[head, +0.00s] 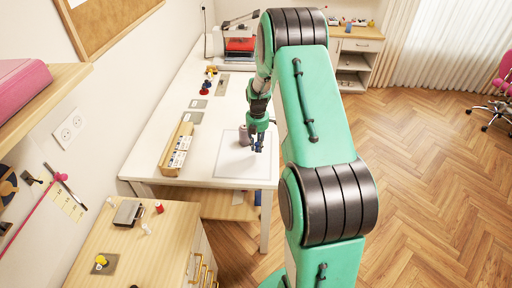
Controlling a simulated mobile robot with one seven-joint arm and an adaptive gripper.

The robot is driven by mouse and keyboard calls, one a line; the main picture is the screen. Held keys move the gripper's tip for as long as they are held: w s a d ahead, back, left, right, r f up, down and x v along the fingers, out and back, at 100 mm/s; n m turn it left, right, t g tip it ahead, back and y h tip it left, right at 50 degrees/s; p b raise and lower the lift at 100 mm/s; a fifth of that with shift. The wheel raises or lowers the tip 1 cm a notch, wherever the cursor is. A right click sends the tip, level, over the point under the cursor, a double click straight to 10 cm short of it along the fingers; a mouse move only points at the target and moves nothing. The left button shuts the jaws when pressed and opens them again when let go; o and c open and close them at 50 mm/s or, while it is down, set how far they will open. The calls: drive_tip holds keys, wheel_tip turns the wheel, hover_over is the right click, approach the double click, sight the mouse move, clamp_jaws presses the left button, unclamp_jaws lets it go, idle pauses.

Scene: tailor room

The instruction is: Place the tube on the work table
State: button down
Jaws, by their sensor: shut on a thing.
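The work table (225,105) is the long white table along the left wall. My gripper (258,148) is over its near right part, pointing down above a pale square mat (232,166). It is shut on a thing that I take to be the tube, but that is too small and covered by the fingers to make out. I cannot tell whether it touches the mat. A grey-mauve cylinder (244,135) shows close to the left of the fingers, and I cannot tell whether they touch.
A wooden box with cards (177,148) stands on the table's left side. Small coloured items (209,80) and a red-and-white machine (240,42) are farther back. A wooden drawer cabinet (150,240) is in front.

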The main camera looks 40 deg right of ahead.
sight(256, 146)
drive_tip(key=shift+w+d+f, duration=0.1)
drive_tip(key=shift+w+d, duration=0.25)
drive_tip(key=shift+w, duration=0.2)
drive_tip(key=shift+w+d, duration=0.3)
drive_tip(key=shift+w, duration=0.25)
drive_tip(key=shift+w+d+f, duration=0.2)
drive_tip(key=shift+w+d, duration=0.05)
drive_tip(key=shift+w, duration=0.15)
drive_tip(key=shift+f+b, duration=0.3)
drive_tip(key=shift+f, duration=1.25)
drive_tip(key=shift+f, duration=0.2)
drive_tip(key=c, duration=1.6)
unclamp_jaws()
drive_tip(key=shift+o, duration=0.2)
drive_tip(key=shift+r, duration=0.15)
